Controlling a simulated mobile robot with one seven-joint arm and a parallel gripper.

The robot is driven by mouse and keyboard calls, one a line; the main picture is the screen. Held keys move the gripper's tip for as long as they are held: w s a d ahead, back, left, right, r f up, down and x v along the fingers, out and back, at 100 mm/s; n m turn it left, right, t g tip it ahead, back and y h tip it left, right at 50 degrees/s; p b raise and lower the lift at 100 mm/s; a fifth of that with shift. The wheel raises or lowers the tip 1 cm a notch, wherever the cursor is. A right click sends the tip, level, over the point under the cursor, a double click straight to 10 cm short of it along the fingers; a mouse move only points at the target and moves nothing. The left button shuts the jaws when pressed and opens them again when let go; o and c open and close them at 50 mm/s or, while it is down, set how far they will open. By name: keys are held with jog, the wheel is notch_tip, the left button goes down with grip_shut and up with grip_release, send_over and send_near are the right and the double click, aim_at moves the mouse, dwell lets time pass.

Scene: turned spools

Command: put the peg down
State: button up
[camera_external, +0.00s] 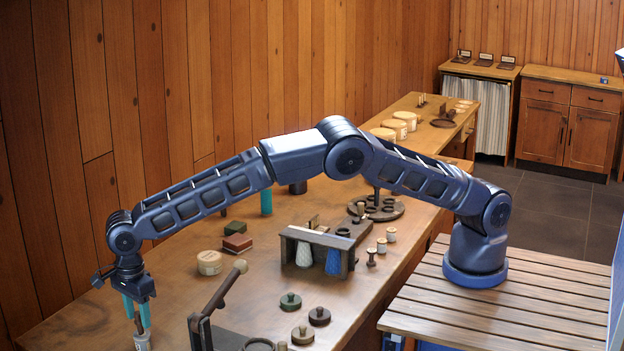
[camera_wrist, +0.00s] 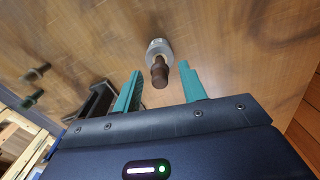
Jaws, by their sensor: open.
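The dark brown peg (camera_wrist: 160,72) stands out of a small grey-white holder (camera_wrist: 157,47); how deep it sits I cannot tell. In the external view the peg (camera_external: 138,323) shows between my teal fingers, above the pale holder (camera_external: 142,342) at the bottom left of the bench. My gripper (camera_external: 137,310) points down over it and is open. In the wrist view my gripper (camera_wrist: 160,78) has a finger on each side of the peg, with visible gaps, so neither finger seems to touch it. The holder's lower part is cut off in the external view.
A dark lever tool (camera_external: 215,305) stands to the right of my gripper. A round tin (camera_external: 209,263), stacked blocks (camera_external: 237,243) and a rack with thread cones (camera_external: 318,250) stand further back. Several knobbed discs lie near the front edge. Bench around the holder is clear.

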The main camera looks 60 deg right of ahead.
aim_at(137, 312)
notch_tip(137, 312, up, 10)
jog(key=shift+r, duration=0.2)
